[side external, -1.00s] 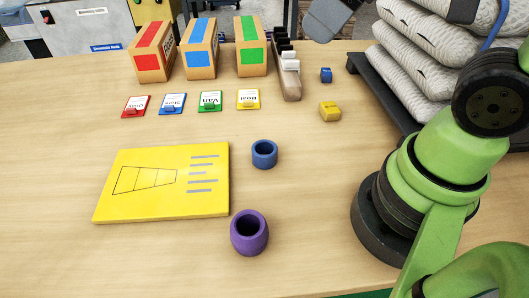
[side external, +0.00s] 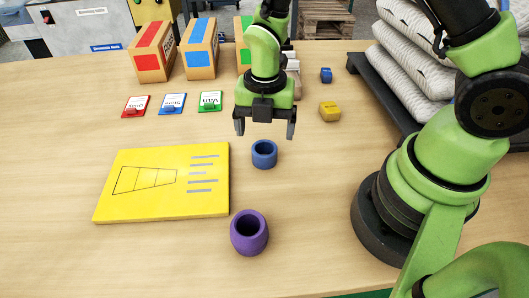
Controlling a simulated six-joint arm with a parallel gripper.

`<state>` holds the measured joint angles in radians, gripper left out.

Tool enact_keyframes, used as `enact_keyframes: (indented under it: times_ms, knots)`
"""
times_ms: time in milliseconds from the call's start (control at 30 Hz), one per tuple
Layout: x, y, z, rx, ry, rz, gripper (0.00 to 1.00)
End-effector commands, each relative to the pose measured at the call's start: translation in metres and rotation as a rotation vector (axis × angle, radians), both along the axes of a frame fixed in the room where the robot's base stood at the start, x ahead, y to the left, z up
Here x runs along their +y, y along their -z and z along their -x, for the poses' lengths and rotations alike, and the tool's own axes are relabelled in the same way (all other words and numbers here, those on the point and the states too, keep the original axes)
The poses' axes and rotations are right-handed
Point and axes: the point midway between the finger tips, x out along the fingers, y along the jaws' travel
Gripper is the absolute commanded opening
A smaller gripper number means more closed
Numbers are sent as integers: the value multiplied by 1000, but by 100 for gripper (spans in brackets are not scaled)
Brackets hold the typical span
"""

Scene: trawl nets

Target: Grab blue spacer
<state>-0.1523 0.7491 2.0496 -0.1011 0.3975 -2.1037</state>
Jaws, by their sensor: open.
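The blue spacer (side external: 264,160) is a short hollow ring standing upright on the wooden table, right of the yellow board. My gripper (side external: 265,130) points down with its two dark fingers spread wide. It is open and empty. In the picture its fingertips are just above the blue spacer, one to each side. I cannot tell the exact height or depth between them. The blue spacer is not covered by the fingers.
A larger purple spacer (side external: 249,233) stands in front of the blue one. The yellow board (side external: 130,208) lies to the left. Small cards, including a green one (side external: 210,102), and boxes (side external: 198,60) are behind. A yellow block (side external: 329,111) and a small blue block (side external: 326,75) sit to the right.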

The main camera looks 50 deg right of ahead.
Motion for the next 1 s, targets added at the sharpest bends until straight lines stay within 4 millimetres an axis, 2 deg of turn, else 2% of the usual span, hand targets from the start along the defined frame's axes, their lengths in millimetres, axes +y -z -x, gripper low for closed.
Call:
enact_keyframes:
  times_ms: [267,500,633,833,867,1000]
  knots:
    - [-1,24,0,4,4,0,86]
    - [-2,58,-2,3,4,1,86]
    - [-2,65,-3,0,4,0,86]
    - [-2,65,-3,-1,4,0,86]
    - [-2,65,-3,-1,4,0,82]
    - [-2,65,-3,-1,4,-1,50]
